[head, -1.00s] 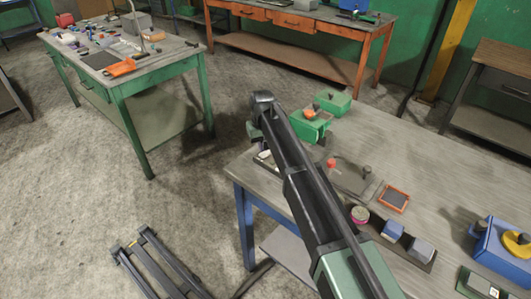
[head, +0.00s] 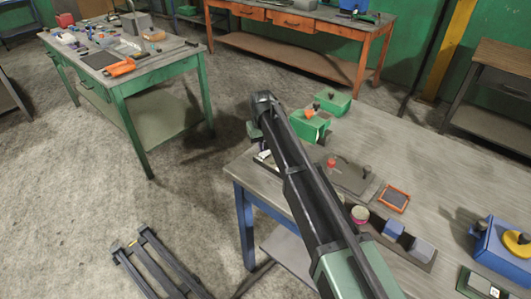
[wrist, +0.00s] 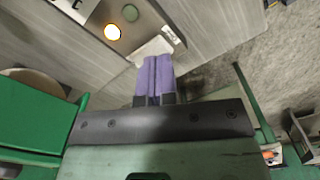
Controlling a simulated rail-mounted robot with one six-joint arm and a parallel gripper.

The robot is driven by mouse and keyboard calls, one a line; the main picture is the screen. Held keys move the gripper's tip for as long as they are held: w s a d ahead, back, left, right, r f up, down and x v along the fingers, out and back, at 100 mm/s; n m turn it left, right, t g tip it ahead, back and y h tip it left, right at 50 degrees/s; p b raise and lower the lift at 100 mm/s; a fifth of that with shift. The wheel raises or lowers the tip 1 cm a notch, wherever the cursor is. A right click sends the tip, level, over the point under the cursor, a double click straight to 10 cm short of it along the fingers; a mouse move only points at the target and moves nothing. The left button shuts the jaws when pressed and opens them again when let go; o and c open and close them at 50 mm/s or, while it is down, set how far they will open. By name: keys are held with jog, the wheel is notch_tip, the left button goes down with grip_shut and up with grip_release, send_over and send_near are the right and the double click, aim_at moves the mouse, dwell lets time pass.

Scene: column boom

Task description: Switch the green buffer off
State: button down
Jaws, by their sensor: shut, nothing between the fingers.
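The green buffer (head: 310,126) is a green box with an orange part on top, on the grey-topped workbench beyond my arm. My arm partly covers it. In the wrist view a large green body (wrist: 30,112) fills the left side; I cannot tell if it is the buffer. A panel at the top there has a glowing orange-white lamp (wrist: 112,32) and a round dark green button (wrist: 130,13). My gripper (wrist: 157,62) has purple fingers pressed together, empty. Its tips are close to a pale plate (wrist: 158,46); contact cannot be told. In the head view my arm mostly hides the gripper.
A smaller green box (head: 333,102) stands behind the buffer. A red knob (head: 331,163), an orange-rimmed tray (head: 393,199), a round tin (head: 360,214) and a blue machine (head: 500,243) are on the bench. The bench's right rear is clear.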

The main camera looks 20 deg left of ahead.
jog(key=shift+f+b, duration=1.15)
jog(key=shift+f, duration=0.05)
dwell(0.3)
jog(key=shift+r, duration=0.1)
notch_tip(320, 180, up, 7)
jog(key=p, duration=0.7)
jog(key=s+d+m, duration=0.2)
jog(key=s+d, duration=0.5)
jog(key=d, duration=0.7)
jog(key=s+d+m, duration=0.3)
jog(key=s+d, duration=0.4)
jog(key=d, duration=0.6)
jog(key=s+d+m, duration=0.2)
jog(key=s+d, duration=0.6)
jog(key=d, duration=0.6)
jog(key=shift+d, duration=0.3)
